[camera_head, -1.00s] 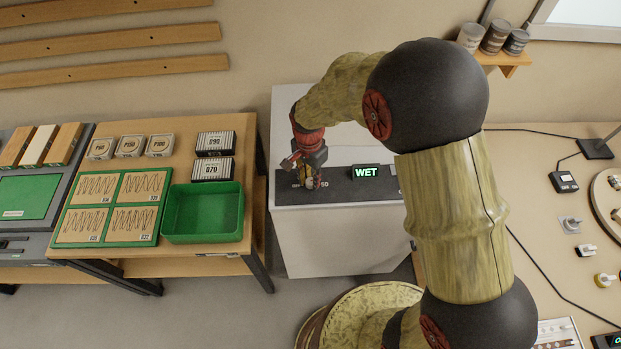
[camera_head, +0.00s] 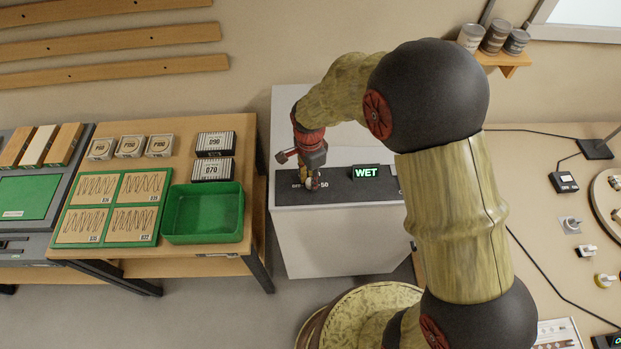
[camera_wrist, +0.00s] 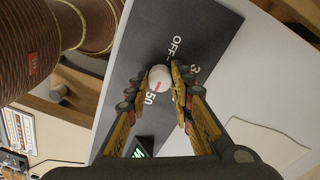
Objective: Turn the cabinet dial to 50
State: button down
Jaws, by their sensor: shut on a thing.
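The cabinet (camera_head: 340,235) is a white box with a dark panel (camera_head: 350,191) on top and a lit green "WET" display (camera_head: 366,172). In the wrist view the dial (camera_wrist: 160,75) is a pale round knob with a red mark. My gripper (camera_wrist: 158,78) is shut on it, one finger on each side. The red mark is on the side near the printed "50" (camera_wrist: 150,98); exact alignment is hard to tell. "OFF" (camera_wrist: 175,45) is printed beyond the dial. In the head view my gripper (camera_head: 311,181) points down at the panel and mostly hides the dial.
A wooden bench at left holds a green bin (camera_head: 203,213), labelled boxes (camera_head: 213,170) and a green tray of sheets (camera_head: 110,207). A workbench (camera_head: 545,180) with small devices lies at right. My arm spans the space between.

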jog(key=shift+w, duration=0.1)
jog(key=c, duration=1.6)
grip_release()
jog(key=shift+o, duration=0.3)
notch_tip(320, 180, up, 12)
jog(key=shift+a, duration=0.15)
jog(key=shift+w, duration=0.1)
